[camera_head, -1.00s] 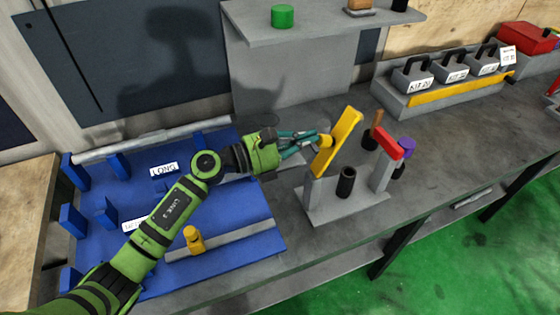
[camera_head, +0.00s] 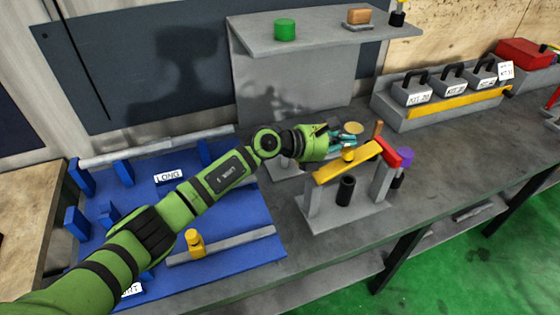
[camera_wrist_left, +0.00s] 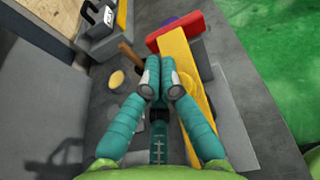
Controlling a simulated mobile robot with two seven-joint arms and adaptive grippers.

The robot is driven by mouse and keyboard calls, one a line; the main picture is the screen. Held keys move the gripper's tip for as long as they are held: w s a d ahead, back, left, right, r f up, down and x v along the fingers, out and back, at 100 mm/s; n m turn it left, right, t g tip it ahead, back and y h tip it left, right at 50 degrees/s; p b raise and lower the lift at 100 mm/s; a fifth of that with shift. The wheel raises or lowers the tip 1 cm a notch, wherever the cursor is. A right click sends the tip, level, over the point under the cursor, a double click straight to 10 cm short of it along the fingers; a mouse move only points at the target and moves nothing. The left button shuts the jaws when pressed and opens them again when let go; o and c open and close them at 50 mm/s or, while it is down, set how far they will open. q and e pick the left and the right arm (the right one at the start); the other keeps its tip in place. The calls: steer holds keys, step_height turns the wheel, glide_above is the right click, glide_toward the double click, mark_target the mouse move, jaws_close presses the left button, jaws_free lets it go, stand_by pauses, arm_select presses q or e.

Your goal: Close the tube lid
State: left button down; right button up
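The yellow tube lid (camera_head: 335,170) is a long bar on a grey stand (camera_head: 330,217). It lies lowered across the gap between the two posts, its far end at the red piece (camera_head: 388,152) on the right post. I cannot tell whether it is fully seated. A yellow knob sits on its top. A black tube (camera_head: 346,190) stands upright beneath it. My left gripper (camera_head: 352,142) is just behind the bar and knob. In the left wrist view its teal fingertips (camera_wrist_left: 160,68) are together with nothing seen between them, beside the yellow bar (camera_wrist_left: 182,62). My right gripper is out of view.
A blue board (camera_head: 240,265) with a grey rod and yellow knob lies left. A grey shelf (camera_head: 310,30) stands behind. A kit rack (camera_head: 440,105) is at the back right. A purple cylinder (camera_head: 404,155) and a brown handle (camera_head: 377,129) are close by.

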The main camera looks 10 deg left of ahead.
arm_select(q)
steer(key=shift+w+d+f+g+y, duration=0.25)
steer(key=shift+d+f+g+y, duration=0.15)
steer(key=shift+d+f+y, duration=0.2)
steer(key=shift+w+d+f+b, duration=0.2)
steer(key=shift+d+f+b, duration=0.2)
steer(key=shift+f, duration=0.15)
